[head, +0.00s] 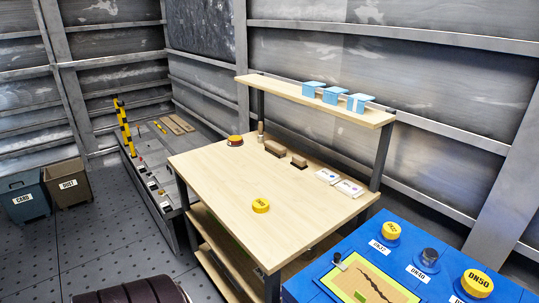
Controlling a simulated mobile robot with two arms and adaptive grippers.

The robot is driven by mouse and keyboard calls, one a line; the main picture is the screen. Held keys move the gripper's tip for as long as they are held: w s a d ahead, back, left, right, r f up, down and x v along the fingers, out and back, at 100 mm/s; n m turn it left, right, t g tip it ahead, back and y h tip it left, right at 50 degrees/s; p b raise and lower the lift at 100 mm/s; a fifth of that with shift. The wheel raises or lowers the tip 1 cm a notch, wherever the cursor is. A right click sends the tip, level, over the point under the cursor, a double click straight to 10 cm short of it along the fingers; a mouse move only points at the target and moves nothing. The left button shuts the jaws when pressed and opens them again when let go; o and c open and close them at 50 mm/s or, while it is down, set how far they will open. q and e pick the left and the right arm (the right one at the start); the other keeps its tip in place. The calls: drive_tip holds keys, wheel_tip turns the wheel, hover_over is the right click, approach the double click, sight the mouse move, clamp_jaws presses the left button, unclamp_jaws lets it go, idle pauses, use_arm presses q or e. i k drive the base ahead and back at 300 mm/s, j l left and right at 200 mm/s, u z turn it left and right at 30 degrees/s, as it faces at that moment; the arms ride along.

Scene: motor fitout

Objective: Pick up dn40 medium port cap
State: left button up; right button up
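A round yellow cap (260,206) with dark lettering on top lies on the light wooden workbench (215,190), near its front middle. Its lettering is too small to read surely. On the blue table (405,228) at the lower right, the grey port (429,257) behind the label DN40 is bare, with no yellow cap on it. A yellow cap (391,231) sits behind the label to its left, and a larger yellow cap (477,283) marked DN50 sits to its right. Neither of my grippers shows in the head view.
A shelf (300,98) with several light blue boxes (333,95) stands over the bench's back. Brown blocks (275,148), white packets (349,188) and a dark-and-yellow round item (235,141) lie farther back. A dark ribbed object (130,290) is at the bottom edge. Bench space around the cap is clear.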

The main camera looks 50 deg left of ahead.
sight(259, 205)
drive_tip(key=u, duration=1.8)
drive_tip(key=i+j+u, duration=0.15)
drive_tip(key=i+u, duration=0.15)
drive_tip(key=i+j+u, duration=0.15)
drive_tip(key=u, duration=0.15)
drive_tip(key=i+l, duration=0.05)
drive_tip(key=i, duration=0.05)
